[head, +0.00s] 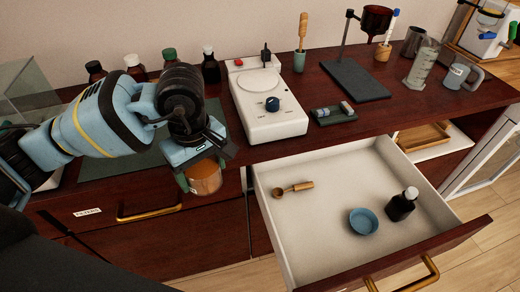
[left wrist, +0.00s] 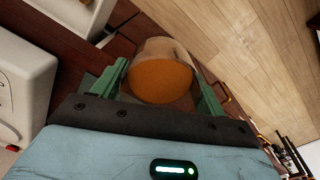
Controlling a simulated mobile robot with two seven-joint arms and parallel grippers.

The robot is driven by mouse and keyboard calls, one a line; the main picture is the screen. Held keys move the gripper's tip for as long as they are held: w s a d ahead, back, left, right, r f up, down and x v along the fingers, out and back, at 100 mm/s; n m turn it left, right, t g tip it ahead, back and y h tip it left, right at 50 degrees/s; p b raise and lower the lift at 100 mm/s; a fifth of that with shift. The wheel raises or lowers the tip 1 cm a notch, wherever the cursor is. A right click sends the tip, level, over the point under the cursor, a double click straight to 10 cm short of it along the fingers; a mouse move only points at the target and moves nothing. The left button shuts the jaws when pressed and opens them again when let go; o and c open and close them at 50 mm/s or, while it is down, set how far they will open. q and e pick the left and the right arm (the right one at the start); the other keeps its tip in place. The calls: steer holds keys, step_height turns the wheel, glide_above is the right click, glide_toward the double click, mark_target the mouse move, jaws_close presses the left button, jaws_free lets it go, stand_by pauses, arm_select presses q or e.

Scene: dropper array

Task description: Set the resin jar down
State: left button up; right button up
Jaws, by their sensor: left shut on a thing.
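The resin jar (head: 205,178) is a short round vessel with amber-orange contents. My left gripper (head: 203,180) is shut on it, with a green finger on each side. In the head view the jar is at the front edge of the dark wood counter, left of the open drawer. In the left wrist view the jar (left wrist: 162,72) sits between the two green fingers (left wrist: 160,88), its orange face toward the camera. The frames do not clearly show whether its base touches anything. My right gripper is not in view.
A white hot plate (head: 270,120) stands right of the arm. Several dark bottles (head: 168,58) line the back. A green mat (head: 130,152) lies beneath my arm.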

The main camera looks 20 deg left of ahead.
mark_target(199, 195)
arm_select(q)
steer(key=s+m, duration=0.1)
steer(key=m, duration=0.1)
steer(key=s+f+m, duration=0.1)
steer(key=m, duration=0.2)
steer(key=s+m, duration=0.1)
steer(key=m, duration=0.2)
steer(key=shift+s+d+f, duration=0.1)
steer(key=shift+s+f, duration=0.15)
steer(key=shift+s, duration=0.1)
steer(key=m, duration=0.1)
steer(key=s+m, duration=0.1)
steer(key=m, duration=0.1)
steer(key=shift+s+f, duration=0.2)
steer(key=shift+f, duration=0.1)
steer(key=shift+d, duration=0.15)
